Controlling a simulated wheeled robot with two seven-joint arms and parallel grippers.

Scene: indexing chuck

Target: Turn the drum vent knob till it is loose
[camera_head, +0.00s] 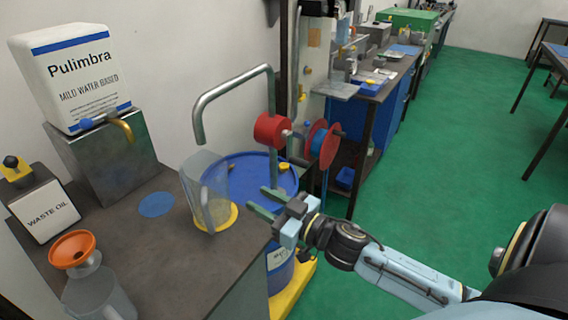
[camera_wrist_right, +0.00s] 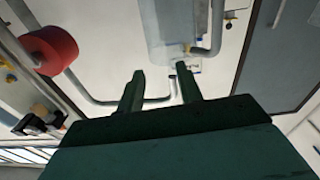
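The blue drum (camera_head: 247,177) stands beyond the workbench's right edge in the head view. A small yellow knob (camera_head: 284,166) sits on the right of its lid, and I take it for the vent knob. Another small yellow part (camera_head: 230,167) shows near the jug. My right gripper (camera_head: 258,200) is open and empty in front of the drum's top, nearer to me than the yellow knob and apart from it. Its two fingers also show spread in the right wrist view (camera_wrist_right: 159,75), with nothing between them. I cannot make out the knob there. My left gripper is not in view.
A clear jug (camera_head: 205,178) stands on a yellow disc at the bench edge. A grey bent pipe (camera_head: 232,83) and a red cylinder (camera_head: 272,130) rise over the drum. A funnel (camera_head: 72,249) and a white canister (camera_head: 72,75) are at left.

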